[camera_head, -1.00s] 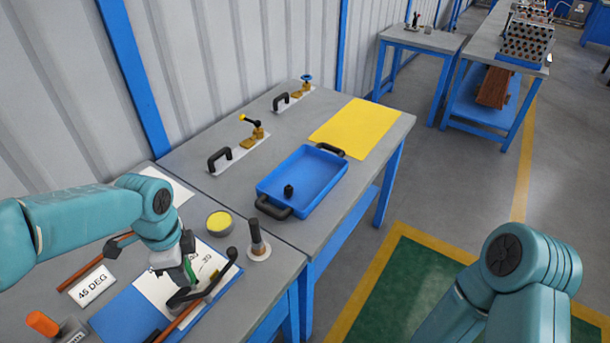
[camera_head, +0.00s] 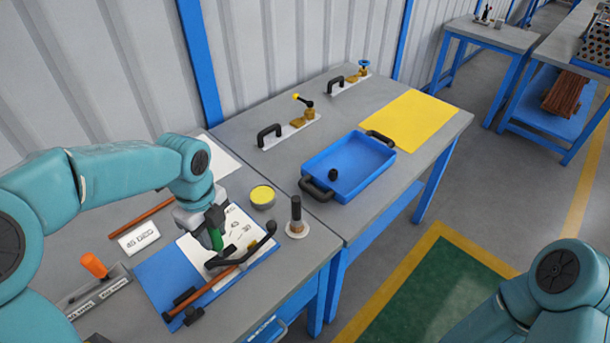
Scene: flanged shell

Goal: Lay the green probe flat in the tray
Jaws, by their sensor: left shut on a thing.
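The green probe (camera_head: 215,238) is in my left gripper (camera_head: 214,226), which is shut on it above the blue clipboard with papers on the near table. The probe points down, and its lower end is close to a black curved handle, so I cannot tell whether they touch. The blue tray (camera_head: 365,186) with black handles stands on the far table, to the right of the gripper. A small black knob-like object (camera_head: 333,175) is in the tray; the rest of its floor is bare. My right arm shows at the lower right, but its gripper is out of view.
A black curved handle (camera_head: 262,242) and a brown rod (camera_head: 215,283) lie on the blue clipboard (camera_head: 160,272). A yellow-topped round tin (camera_head: 263,196) and an upright dark cylinder (camera_head: 296,212) stand between gripper and tray. A yellow mat (camera_head: 410,120) lies behind the tray.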

